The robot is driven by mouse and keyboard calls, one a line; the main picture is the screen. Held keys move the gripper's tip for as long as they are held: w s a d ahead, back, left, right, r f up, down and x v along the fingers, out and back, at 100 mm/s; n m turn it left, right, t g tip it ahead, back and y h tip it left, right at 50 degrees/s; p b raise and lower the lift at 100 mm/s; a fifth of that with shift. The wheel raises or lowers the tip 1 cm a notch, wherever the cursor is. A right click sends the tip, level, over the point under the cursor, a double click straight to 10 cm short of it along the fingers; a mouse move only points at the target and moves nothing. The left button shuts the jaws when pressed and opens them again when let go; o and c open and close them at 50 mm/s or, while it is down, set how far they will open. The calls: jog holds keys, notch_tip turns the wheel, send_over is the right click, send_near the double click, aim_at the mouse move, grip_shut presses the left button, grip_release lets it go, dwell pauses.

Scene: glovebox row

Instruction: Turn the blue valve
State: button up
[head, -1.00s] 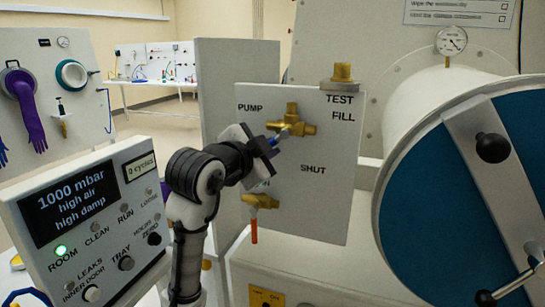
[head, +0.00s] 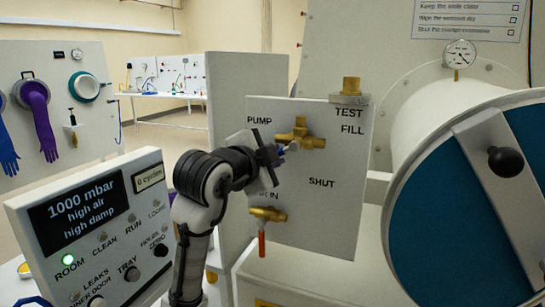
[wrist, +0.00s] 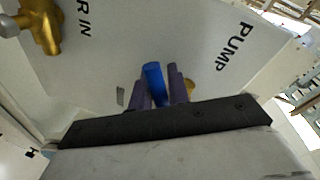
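The blue valve is a brass fitting (head: 300,138) on the pale panel under the PUMP label, with a blue lever handle (head: 281,149). My gripper (wrist: 160,88) is at this handle, left of the brass body in the head view. In the wrist view the blue handle (wrist: 153,82) stands between the two purple-grey fingers and fills the gap between them. The fingers look closed on it. In the head view my gripper hides part of the handle, and its fingertips are hard to make out.
A brass port (head: 351,86) is at the panel's top. A control box (head: 85,215) stands left of my arm, and a large blue round door (head: 430,220) is at right.

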jog(key=o, duration=0.3)
jog(key=b+v, duration=0.3)
jog(key=v, duration=1.1)
jog(key=shift+d, duration=0.15)
jog(key=shift+c, duration=0.4)
